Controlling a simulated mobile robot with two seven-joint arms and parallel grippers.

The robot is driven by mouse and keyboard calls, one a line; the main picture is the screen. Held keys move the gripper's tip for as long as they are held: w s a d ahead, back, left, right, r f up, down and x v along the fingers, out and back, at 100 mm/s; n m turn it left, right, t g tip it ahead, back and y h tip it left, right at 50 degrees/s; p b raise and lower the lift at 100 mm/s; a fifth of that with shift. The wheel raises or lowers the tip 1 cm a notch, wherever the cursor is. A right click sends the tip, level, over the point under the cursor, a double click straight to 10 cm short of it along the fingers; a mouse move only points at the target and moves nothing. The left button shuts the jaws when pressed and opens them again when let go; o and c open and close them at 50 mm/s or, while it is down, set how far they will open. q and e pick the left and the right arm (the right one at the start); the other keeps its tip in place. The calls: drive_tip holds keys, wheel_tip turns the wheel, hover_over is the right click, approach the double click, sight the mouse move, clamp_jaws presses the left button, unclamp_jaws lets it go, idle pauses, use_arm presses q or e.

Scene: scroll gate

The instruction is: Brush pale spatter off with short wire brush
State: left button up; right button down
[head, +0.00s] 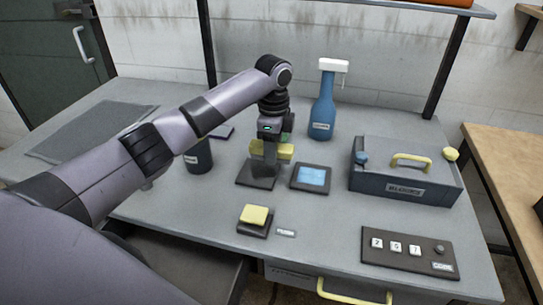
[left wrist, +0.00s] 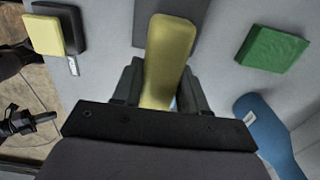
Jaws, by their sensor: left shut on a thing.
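My left gripper (head: 268,148) is above the middle of the grey table (head: 215,235). It is shut on a yellow bar-shaped piece (head: 286,151), which also shows between the fingers in the left wrist view (left wrist: 170,55). A dark upright stand with a flat base (head: 256,180) is just below the gripper. I cannot tell whether the yellow piece is joined to that stand or is the handle of a brush. No wire bristles and no pale spatter can be made out.
A blue bottle (head: 322,112) stands behind, with a green block (left wrist: 273,48) nearby. A blue-screened pad (head: 312,177), a dark box with yellow handle (head: 405,185), a number panel (head: 410,252), a yellow button (head: 254,216) and a dark cup (head: 199,158) surround the gripper. The front left is clear.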

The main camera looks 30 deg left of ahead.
use_arm(q)
drive_tip(key=shift+r, duration=0.95)
